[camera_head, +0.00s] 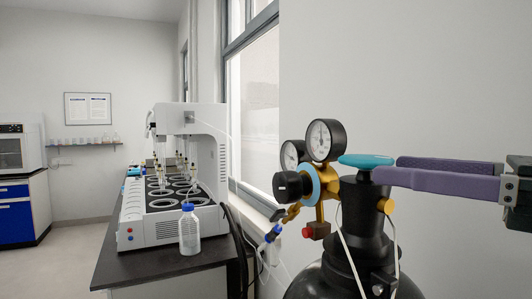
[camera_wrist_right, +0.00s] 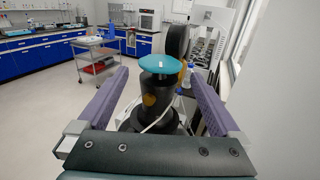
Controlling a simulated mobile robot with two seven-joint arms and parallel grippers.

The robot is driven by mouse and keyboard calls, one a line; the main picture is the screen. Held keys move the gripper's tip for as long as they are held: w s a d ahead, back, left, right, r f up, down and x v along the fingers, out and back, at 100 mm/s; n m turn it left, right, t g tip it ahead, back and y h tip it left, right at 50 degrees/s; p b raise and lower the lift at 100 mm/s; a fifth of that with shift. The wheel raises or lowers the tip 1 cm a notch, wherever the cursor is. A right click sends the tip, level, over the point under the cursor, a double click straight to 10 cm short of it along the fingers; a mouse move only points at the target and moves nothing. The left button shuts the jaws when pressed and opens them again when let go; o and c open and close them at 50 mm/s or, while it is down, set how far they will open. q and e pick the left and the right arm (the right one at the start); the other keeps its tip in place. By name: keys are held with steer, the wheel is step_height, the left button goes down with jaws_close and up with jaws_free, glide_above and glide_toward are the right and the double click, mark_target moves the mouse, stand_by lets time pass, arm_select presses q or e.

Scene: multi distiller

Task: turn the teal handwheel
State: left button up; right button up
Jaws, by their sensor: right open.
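The teal handwheel (camera_head: 366,160) sits on top of the black neck of a gas cylinder (camera_head: 365,225), at right in the head view. It also shows in the middle of the right wrist view (camera_wrist_right: 160,64). My right gripper (camera_head: 386,169) comes in from the right, its purple fingers level and their tips at the wheel's right side. In the wrist view the open fingers (camera_wrist_right: 159,75) lie to either side of the wheel's line, with a gap on each side. I cannot tell how far the tips overlap the rim. My left gripper is out of view.
Two pressure gauges (camera_head: 325,140) and a black knob (camera_head: 293,186) on a brass regulator stand close left of the wheel. A white distiller (camera_head: 165,220) and a bottle (camera_head: 189,232) stand on a dark bench (camera_head: 120,268). A wall and window (camera_head: 250,110) are behind.

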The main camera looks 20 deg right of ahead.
mark_target(380, 158)
steer(key=p+x, duration=0.1)
steer(key=x, duration=0.2)
steer(key=shift+w+a+r+p, duration=0.15)
steer(key=shift+w+r+p, duration=0.05)
steer(key=shift+w+p, duration=0.15)
steer(key=shift+x, duration=0.85)
steer(key=shift+f, duration=0.2)
